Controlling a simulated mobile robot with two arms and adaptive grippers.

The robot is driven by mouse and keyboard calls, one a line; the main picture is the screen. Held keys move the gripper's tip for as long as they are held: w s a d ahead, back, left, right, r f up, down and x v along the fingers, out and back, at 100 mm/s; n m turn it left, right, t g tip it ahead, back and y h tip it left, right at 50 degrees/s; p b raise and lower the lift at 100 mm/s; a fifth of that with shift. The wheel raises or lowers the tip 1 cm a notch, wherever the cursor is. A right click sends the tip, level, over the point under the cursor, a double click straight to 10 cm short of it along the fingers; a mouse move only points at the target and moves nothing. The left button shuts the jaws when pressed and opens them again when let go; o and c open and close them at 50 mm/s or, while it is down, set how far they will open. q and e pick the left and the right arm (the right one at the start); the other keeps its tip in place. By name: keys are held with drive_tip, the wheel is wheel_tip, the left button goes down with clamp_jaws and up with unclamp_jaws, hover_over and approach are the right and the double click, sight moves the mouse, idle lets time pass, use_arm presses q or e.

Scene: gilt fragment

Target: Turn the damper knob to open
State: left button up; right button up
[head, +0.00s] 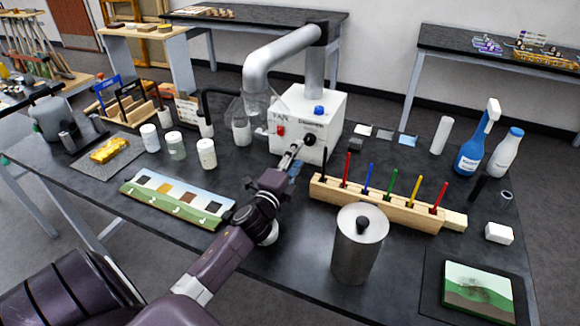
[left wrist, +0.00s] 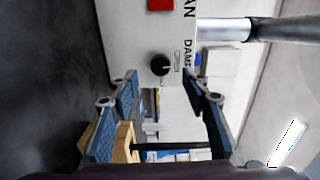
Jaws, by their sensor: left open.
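The white fan box (head: 300,112) stands at the middle back of the table, with a red switch (head: 281,131) on its front. The black damper knob (head: 309,140) is on the right of the box's front face. In the left wrist view the knob (left wrist: 160,64) shows round and dark, beside small printed marks too blurred to read. My left gripper (head: 293,157) is in front of the box, close to the knob. Its fingers are open; in the left wrist view the knob appears ahead, between the fingertips (left wrist: 160,80), with no contact visible. My right gripper is not in view.
A wooden rack (head: 375,205) with coloured sticks stands right of my left arm. A metal canister (head: 357,250) is in front of it. White jars (head: 206,153) and a landscape panel (head: 178,200) lie to the left. A silver duct (head: 280,55) rises above the box.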

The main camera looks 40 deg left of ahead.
use_arm(q)
drive_tip(key=v, duration=0.5)
drive_tip(key=shift+s, duration=0.2)
drive_tip(key=shift+r, duration=0.1)
